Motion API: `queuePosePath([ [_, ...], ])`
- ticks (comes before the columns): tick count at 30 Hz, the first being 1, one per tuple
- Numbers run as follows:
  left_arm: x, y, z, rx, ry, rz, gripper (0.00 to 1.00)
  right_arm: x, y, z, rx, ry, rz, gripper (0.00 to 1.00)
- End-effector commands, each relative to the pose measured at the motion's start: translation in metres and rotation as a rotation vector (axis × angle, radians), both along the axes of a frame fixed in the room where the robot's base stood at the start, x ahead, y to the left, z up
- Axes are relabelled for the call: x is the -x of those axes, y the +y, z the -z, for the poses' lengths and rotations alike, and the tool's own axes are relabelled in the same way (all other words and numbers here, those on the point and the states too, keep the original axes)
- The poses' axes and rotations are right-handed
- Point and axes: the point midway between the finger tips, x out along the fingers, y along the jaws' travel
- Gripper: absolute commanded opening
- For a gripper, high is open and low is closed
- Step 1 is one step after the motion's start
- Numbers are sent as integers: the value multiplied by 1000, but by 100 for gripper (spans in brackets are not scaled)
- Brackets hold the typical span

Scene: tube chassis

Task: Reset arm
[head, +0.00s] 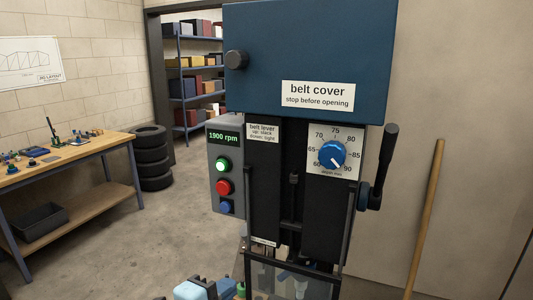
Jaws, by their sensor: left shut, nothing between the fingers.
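My left gripper (203,286) shows only in part at the bottom edge of the head view, a light blue and dark shape low in front of the drill press. It is shut and holds nothing. It is below the control box and apart from the buttons, the dial and the belt cover. My right gripper is not in view. The drill press has a closed dark blue belt cover (300,55) on top. Its control box (225,150) reads 1900 rpm, with a bright green button (223,164) above a red one (223,187).
A blue depth dial (332,154) and a black lever (378,165) are on the machine's right. A clear guard (290,277) hangs low. A wooden handle (425,215) leans against the wall.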

Motion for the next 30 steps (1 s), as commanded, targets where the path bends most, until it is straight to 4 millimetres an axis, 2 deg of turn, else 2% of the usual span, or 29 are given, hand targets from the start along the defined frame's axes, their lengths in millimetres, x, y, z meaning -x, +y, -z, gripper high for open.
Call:
queuePosePath([
  [1,4,3,20,79,81,-31,0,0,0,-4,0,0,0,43],
  [5,14,16,71,288,267,-126,0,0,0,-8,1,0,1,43],
  [10,44,41,145,547,501,-291,0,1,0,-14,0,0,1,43],
  [15,96,73,222,779,705,-496,0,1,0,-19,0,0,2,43],
  [18,132,92,260,885,793,-611,0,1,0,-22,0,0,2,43],
  [21,162,106,286,960,850,-701,0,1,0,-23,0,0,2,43],
  [24,181,115,300,1003,881,-757,0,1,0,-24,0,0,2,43],
  [30,189,119,307,1024,893,-782,0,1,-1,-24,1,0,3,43],
])
